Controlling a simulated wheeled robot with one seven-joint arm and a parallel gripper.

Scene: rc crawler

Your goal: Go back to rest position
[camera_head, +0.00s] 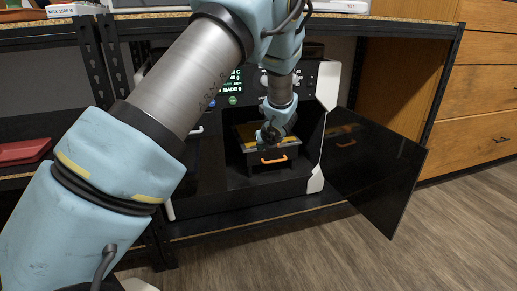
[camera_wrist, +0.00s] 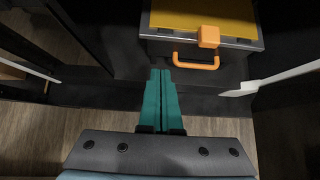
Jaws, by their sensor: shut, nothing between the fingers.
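My gripper (camera_wrist: 160,73) shows in the wrist view with its two green fingers pressed together and nothing between them. Its fingertips are just in front of the orange handle (camera_wrist: 196,65) of a dark drawer box with a yellow top (camera_wrist: 200,14); I cannot tell whether they touch. In the head view my arm reaches down into the open bay of a black machine, where the box (camera_head: 266,167) sits with its orange handle (camera_head: 273,160) facing out. My fingers are hard to make out there.
The machine's dark door (camera_head: 375,170) stands open to the right of the bay. The machine is on a black-framed shelf (camera_head: 250,224) under a worktop (camera_head: 400,28). A wooden drawer cabinet (camera_head: 480,95) is at right. A red object (camera_head: 25,151) lies at left. The wooden floor in front is clear.

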